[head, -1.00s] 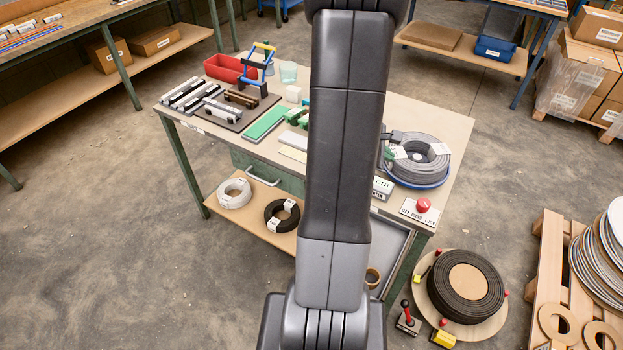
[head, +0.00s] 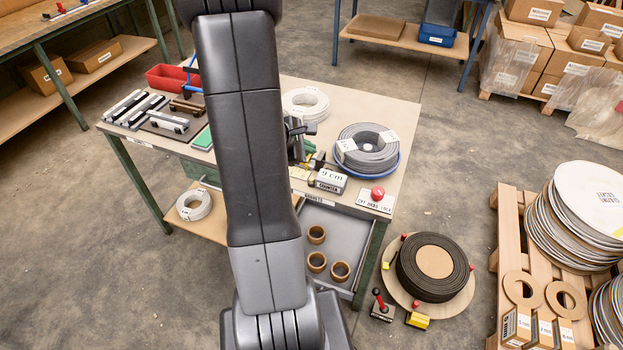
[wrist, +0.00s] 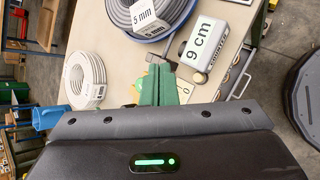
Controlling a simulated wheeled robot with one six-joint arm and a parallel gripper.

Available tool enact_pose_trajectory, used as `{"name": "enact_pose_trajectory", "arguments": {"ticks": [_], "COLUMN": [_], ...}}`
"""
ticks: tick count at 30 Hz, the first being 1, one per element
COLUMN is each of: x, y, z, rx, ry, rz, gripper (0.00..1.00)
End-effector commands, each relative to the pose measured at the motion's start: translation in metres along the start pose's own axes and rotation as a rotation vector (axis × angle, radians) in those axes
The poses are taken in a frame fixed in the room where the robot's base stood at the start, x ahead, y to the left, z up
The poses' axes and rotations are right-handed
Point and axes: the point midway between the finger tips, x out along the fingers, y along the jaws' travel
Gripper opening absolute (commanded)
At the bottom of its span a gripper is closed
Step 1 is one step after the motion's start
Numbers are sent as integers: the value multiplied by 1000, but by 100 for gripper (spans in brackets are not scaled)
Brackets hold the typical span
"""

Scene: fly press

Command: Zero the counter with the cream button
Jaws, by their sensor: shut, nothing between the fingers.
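The counter, a pale box reading "9 cm" (head: 331,179), stands near the table's front edge in the head view. It also shows in the wrist view (wrist: 203,42). A round cream button (wrist: 199,77) shows at its lower end there. My gripper (wrist: 159,86) has green fingers, shut with nothing between them. In the wrist view they are left of the button, with a gap in the picture; the height between them cannot be told. In the head view my arm hides much of the gripper.
A grey coil on a blue-rimmed reel (head: 367,150) and a white coil (head: 306,104) lie behind the counter. A red button (head: 377,193) sits right of it. An open drawer with brown rings (head: 317,235) is below. A large dark roll (head: 433,267) stands right of the table.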

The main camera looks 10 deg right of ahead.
Motion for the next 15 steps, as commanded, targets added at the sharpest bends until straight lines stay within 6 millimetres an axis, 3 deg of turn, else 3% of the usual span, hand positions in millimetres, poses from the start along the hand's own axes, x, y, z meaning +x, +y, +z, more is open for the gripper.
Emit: {"name": "enact_pose_trajectory", "arguments": {"ticks": [15], "x": [48], "y": [-35], "z": [-34], "rx": [1], "ry": [0], "rz": [-1], "gripper": [0]}}
